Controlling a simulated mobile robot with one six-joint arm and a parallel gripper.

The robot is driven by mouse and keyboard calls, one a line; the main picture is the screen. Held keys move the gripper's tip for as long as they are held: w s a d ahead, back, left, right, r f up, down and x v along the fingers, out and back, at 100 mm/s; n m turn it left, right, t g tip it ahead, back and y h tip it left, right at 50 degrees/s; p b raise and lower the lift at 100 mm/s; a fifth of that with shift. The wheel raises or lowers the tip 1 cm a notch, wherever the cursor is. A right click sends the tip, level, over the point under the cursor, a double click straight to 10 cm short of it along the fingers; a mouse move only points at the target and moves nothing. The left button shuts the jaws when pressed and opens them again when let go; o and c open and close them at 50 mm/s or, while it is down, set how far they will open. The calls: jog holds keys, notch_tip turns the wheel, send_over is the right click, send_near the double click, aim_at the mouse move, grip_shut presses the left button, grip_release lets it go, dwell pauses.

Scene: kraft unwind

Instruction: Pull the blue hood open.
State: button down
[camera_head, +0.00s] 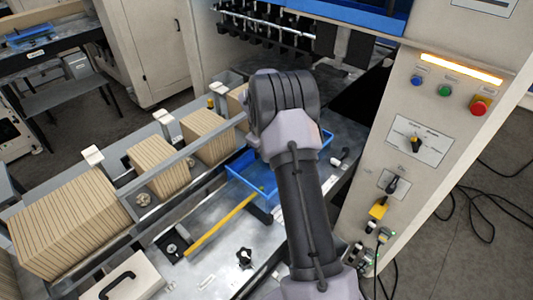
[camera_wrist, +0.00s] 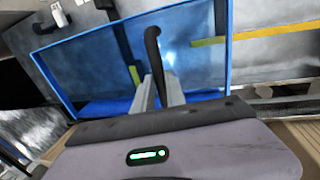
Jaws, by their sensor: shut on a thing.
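The blue hood (camera_head: 240,170) is a clear panel with a bright blue frame over the metal machine bed, partly covered by my arm in the head view. In the wrist view the hood (camera_wrist: 90,57) fills the upper middle, and the bed shows through it. A black curved handle (camera_wrist: 152,42) stands at the hood. My gripper (camera_wrist: 158,82) is shut on this handle, its grey fingers at the handle's lower part. In the head view my arm hides the gripper and handle. How far the hood stands open cannot be told.
Stacks of brown kraft board (camera_head: 70,225) line the rail at left. A yellow bar (camera_head: 222,225) and a black knob (camera_head: 244,257) sit on the bed near the hood. A control panel with a red button (camera_head: 480,105) stands close at right. Cables lie on the floor.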

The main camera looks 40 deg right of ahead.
jog(key=c, duration=1.4)
grip_release()
jog(key=shift+w+a, duration=0.1)
jog(key=shift+o, duration=0.2)
jog(key=a+r, duration=0.3)
jog(key=r, duration=1.4)
jog(key=shift+s+a, duration=0.15)
jog(key=shift+s, duration=0.25)
